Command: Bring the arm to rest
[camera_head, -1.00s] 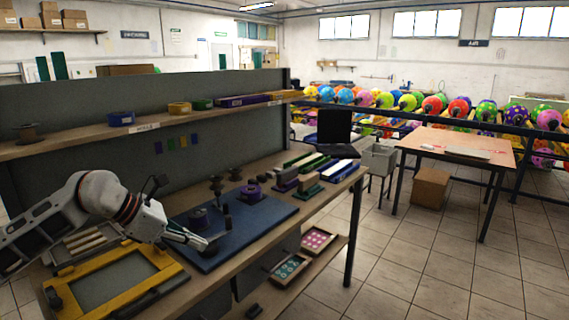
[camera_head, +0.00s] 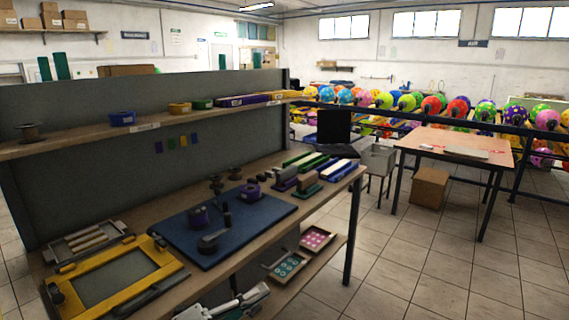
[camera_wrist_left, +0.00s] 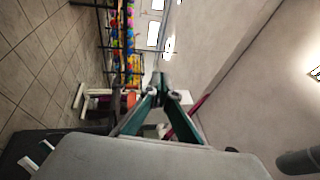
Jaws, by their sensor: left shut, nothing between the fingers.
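My left gripper (camera_head: 262,292) shows at the bottom of the head view, in front of the workbench's near edge and low beside the lower shelf. Only part of it and a bit of the white wrist show; the rest of the arm is out of frame. In the left wrist view the gripper's green fingers (camera_wrist_left: 160,82) come together at the tips with nothing between them. That view is turned on its side. My right gripper is in neither view.
The workbench (camera_head: 325,190) holds a yellow frame (camera_head: 160,290), a blue mat (camera_head: 265,222) with dark round parts, and colored blocks. Trays (camera_head: 318,228) of small discs lie on the lower shelf. Tiled floor (camera_head: 420,270) is open to the right.

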